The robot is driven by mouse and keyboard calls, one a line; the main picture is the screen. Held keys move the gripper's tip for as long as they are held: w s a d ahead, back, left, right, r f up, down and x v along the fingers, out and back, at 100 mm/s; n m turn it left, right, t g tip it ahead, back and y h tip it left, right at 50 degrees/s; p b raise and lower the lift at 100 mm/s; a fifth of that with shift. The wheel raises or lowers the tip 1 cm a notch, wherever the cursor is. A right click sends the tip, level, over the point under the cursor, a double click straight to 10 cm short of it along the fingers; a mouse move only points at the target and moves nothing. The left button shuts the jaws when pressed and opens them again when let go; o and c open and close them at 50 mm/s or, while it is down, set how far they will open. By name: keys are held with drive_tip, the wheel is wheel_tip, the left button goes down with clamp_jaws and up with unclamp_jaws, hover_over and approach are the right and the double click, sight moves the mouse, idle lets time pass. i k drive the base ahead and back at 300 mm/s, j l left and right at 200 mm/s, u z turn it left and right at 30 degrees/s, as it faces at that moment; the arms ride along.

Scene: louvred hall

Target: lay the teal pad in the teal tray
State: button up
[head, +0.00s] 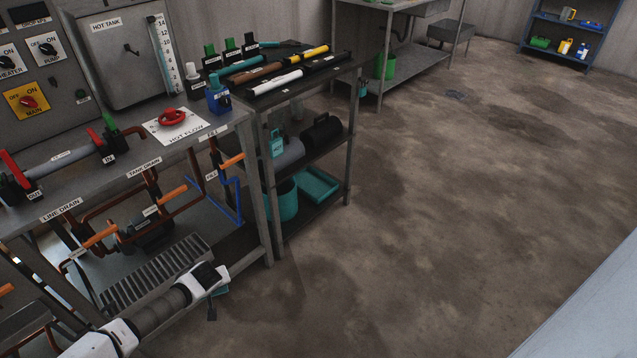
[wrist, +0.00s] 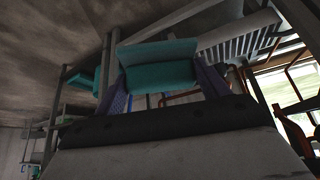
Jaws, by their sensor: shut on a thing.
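The teal pad (wrist: 157,66) is held between the two purple fingers of my gripper (wrist: 162,80) in the wrist view. In the head view my gripper (head: 215,295) is low at the bottom, in front of the bench, and only a small teal edge of the pad (head: 221,291) shows past it. The teal tray (head: 320,184) lies on the bottom shelf of the dark rack, up and right of my gripper. It looks empty, though its left part is partly hidden.
A teal bucket (head: 284,200) stands left of the tray on that shelf. A grey cylinder (head: 289,152) and a black one (head: 322,133) lie on the shelf above. Rack legs (head: 275,205) stand at the shelf corners. A slatted grate (head: 155,275) is left of my gripper. The floor (head: 430,230) to the right is clear.

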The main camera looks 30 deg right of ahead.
sight(316, 188)
drive_tip(key=i+l, duration=0.1)
drive_tip(key=l, duration=0.35)
drive_tip(key=i+l, duration=0.1)
drive_tip(key=l, duration=0.3)
drive_tip(key=i+l, duration=0.1)
drive_tip(key=l, duration=0.35)
drive_tip(key=i+l, duration=0.15)
drive_tip(key=l, duration=0.3)
drive_tip(key=i+l, duration=0.1)
drive_tip(key=l, duration=0.35)
drive_tip(key=i+l, duration=0.1)
drive_tip(key=l, duration=0.3)
drive_tip(key=i+l, duration=0.1)
drive_tip(key=l, duration=0.35)
drive_tip(key=i+l, duration=0.1)
drive_tip(key=l, duration=0.35)
